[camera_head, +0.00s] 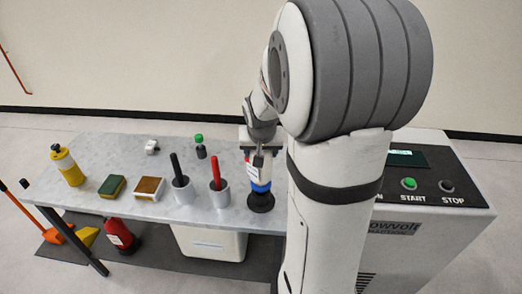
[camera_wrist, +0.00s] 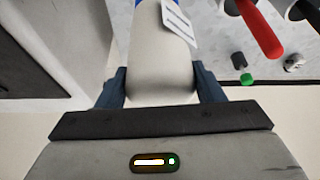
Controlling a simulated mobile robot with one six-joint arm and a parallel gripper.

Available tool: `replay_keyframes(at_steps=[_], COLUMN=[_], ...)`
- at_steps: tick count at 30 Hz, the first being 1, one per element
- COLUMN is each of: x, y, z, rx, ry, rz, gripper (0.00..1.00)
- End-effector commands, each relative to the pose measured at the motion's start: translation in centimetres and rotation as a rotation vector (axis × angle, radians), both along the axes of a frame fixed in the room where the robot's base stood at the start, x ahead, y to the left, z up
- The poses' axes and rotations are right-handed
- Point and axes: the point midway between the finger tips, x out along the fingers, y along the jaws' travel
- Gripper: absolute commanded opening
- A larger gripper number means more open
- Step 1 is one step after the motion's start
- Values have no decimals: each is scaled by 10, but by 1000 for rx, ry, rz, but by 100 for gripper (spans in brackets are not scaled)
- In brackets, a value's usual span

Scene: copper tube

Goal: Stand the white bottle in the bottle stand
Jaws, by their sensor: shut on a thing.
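The white bottle (camera_wrist: 162,60) is held between the two fingers of my gripper (camera_wrist: 162,88), which is shut on it. It has a label and a blue part at the far end in the wrist view. In the head view the bottle (camera_head: 254,171) is upright below my gripper (camera_head: 258,150), with its blue part low down. A round black base, which looks like the bottle stand (camera_head: 261,203), is directly beneath the blue part at the table's right end. I cannot tell whether the bottle is fully seated. My arm hides part of this area.
The marble table (camera_head: 120,150) holds a red-handled tool in a grey cup (camera_head: 217,190), a black-handled one in another cup (camera_head: 181,190), a green-capped small bottle (camera_head: 200,148), sponges and a yellow bottle (camera_head: 68,167). A machine with START and STOP buttons (camera_head: 430,195) stands at right.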

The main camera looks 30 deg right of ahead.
Motion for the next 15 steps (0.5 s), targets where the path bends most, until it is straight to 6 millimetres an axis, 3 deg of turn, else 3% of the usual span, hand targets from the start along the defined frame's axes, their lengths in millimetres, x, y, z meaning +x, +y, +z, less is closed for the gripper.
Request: replay_keyframes(at_steps=[15], x=[0], y=[0], z=[-21], rx=[-1], ry=[-2], rz=[0], gripper=[0])
